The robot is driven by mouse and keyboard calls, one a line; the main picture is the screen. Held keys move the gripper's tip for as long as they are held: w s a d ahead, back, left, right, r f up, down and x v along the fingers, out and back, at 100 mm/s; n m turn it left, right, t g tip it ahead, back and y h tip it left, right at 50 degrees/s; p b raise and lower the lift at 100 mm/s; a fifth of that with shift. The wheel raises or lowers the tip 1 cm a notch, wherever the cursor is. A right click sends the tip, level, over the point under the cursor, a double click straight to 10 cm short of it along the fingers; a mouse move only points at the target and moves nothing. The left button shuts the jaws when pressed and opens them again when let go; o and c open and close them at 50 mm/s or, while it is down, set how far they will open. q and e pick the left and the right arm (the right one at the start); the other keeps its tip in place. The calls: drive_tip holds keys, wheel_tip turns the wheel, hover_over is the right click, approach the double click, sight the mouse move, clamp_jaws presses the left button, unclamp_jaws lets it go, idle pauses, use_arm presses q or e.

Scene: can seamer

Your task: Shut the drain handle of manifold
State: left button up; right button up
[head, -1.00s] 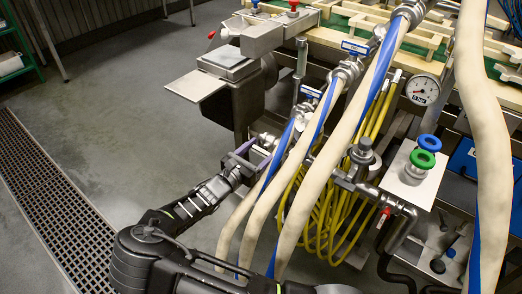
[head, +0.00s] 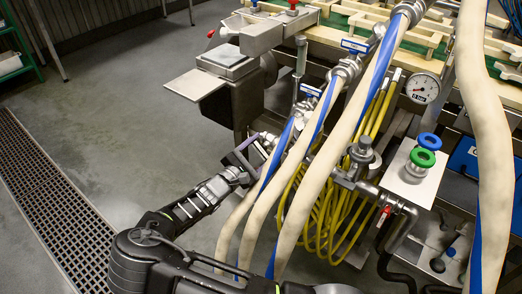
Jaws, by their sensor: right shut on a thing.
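The manifold (head: 347,181) is a metal pipe assembly running behind the thick cream and blue hoses, with its left end near the grey machine's leg. My right gripper (head: 256,154) is at that left end, beside the leftmost hose. Its purple-edged fingers are tilted and shut on a small part there, which appears to be the drain handle. The fingers and hose hide most of that handle, so its exact angle cannot be told. My left gripper is out of view.
Several cream and blue hoses (head: 318,165) hang close to the right of my gripper. Yellow coiled hose (head: 322,222) hangs behind them. A red-handled valve (head: 385,213) is at the right. The floor left of my arm is clear, with a drain grate (head: 50,200).

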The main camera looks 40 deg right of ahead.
drive_tip(key=shift+m, duration=0.5)
drive_tip(key=o, duration=1.4)
drive_tip(key=shift+c, duration=0.2)
drive_tip(key=v, duration=0.8)
drive_tip(key=shift+d, duration=0.1)
